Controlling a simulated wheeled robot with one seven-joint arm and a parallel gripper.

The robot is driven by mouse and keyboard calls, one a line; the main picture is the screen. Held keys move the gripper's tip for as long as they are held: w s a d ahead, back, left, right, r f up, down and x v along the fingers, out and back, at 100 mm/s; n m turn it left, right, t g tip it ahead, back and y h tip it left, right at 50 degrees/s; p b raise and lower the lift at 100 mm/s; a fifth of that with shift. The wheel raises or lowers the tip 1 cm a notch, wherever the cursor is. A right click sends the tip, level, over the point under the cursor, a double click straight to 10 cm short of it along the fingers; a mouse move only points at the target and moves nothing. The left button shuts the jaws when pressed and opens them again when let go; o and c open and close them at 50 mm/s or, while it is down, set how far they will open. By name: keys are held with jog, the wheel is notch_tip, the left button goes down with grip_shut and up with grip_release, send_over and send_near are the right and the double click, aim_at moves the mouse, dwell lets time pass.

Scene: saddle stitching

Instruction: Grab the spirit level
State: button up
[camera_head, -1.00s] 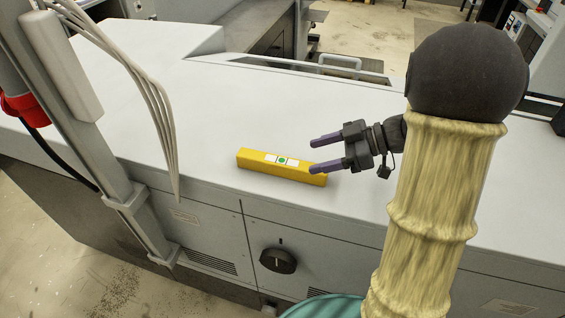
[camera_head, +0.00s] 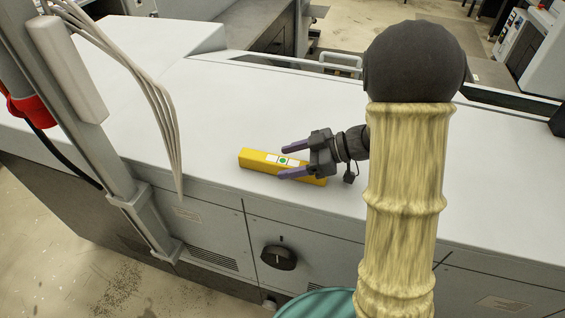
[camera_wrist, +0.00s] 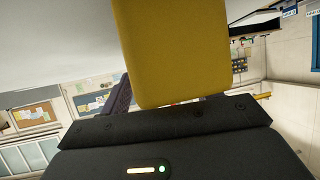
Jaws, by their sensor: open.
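The yellow spirit level (camera_head: 258,161) lies on the light grey machine top near its front edge, with white patches and a green dot on its upper face. My gripper (camera_head: 288,160) is open at its right half. In the head view one purple finger is at the level's far side and the other reaches across its near side. In the wrist view the level (camera_wrist: 175,50) fills the upper middle, close in front of the dark gripper body, with one finger (camera_wrist: 118,98) to its left. The other finger is hidden there. I cannot tell whether the fingers touch the level.
The machine top (camera_head: 225,105) is clear behind and to the left of the level. Grey cables (camera_head: 160,110) and a post (camera_head: 95,140) stand at the left. A black knob (camera_head: 279,258) sits on the front panel below. A rail (camera_head: 290,60) runs along the back.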

aim_at(292, 162)
dwell(0.5)
grip_shut()
jog(key=shift+r, duration=0.1)
notch_tip(292, 162, up, 10)
jog(key=shift+b, duration=0.4)
